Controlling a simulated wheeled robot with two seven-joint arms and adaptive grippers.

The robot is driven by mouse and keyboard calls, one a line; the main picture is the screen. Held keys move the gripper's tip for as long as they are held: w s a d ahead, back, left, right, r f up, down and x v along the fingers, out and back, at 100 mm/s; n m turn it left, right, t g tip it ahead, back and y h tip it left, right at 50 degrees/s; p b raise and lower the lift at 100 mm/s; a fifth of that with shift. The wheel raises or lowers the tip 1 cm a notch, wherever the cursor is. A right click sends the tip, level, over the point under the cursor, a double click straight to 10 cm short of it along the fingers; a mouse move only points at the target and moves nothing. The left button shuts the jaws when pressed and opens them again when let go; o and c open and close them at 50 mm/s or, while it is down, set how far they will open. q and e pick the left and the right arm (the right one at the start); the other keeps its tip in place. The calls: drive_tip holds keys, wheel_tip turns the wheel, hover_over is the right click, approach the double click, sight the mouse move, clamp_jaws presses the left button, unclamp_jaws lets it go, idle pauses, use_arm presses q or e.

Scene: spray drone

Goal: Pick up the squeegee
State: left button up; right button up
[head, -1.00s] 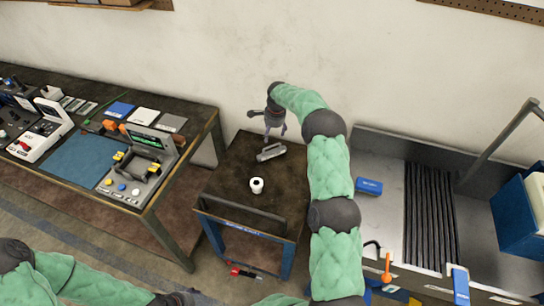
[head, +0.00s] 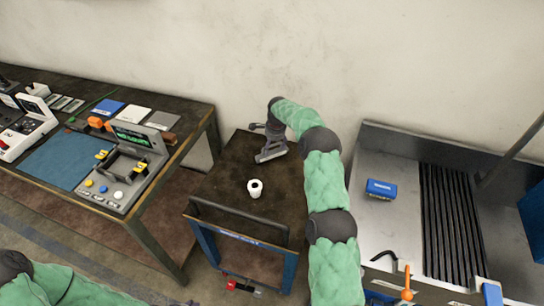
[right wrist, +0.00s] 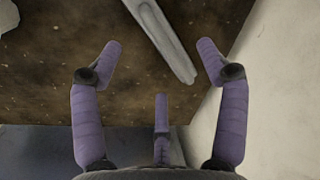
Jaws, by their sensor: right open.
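A grey bar-shaped tool, which I take to be the squeegee (head: 271,154), lies near the back of the small dark-topped cart. In the right wrist view the grey bar (right wrist: 162,36) slants between the tips of the two outer fingers. My right gripper (head: 264,133) is just above and beside it, with its fingers spread open and nothing gripped. The gripper partly hides the tool in the head view. My left arm shows at the bottom left; only a dark bit of its gripper (head: 182,302) may show at the lower edge.
A white roll (head: 255,188) stands on the cart top (head: 225,185) in front of the tool. The wall is close behind the cart. A workbench (head: 190,105) with devices stands left; a metal sink unit with a blue box (head: 381,189) stands right.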

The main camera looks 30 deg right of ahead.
sight(270, 154)
drive_tip(key=f, duration=0.1)
drive_tip(key=f+b, duration=0.1)
drive_tip(key=f, duration=0.1)
drive_tip(key=a+f, duration=0.1)
drive_tip(key=f, duration=0.1)
drive_tip(key=shift+w+f, duration=0.15)
drive_tip(key=shift+w, duration=0.2)
drive_tip(key=shift+w+d+f, duration=0.1)
drive_tip(key=shift+f, duration=0.35)
drive_tip(key=c, duration=1.4)
